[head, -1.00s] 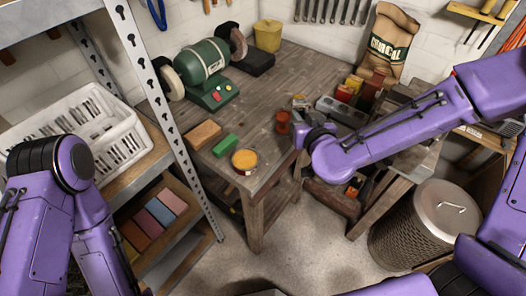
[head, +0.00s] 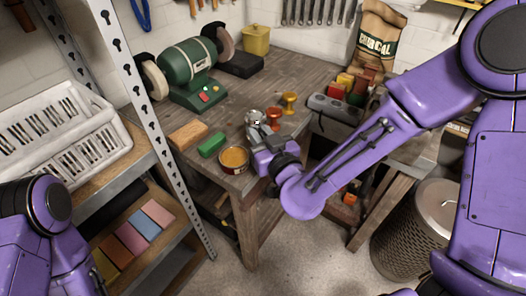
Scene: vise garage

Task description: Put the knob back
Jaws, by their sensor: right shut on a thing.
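My right gripper (head: 259,133) is above the front edge of the wooden workbench, its arm coming in from the right. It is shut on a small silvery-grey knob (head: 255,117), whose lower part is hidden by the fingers. A red-orange knob (head: 273,117) stands on the bench just right of it, and a golden-yellow knob (head: 289,102) stands farther right. I cannot tell whether the held knob touches the bench. My left arm shows at the lower left, but its gripper is out of view.
A round tin with orange contents (head: 234,158), a green block (head: 212,144) and a tan block (head: 188,134) lie left of the gripper. A green bench grinder (head: 188,62) stands behind. The bench middle is clear.

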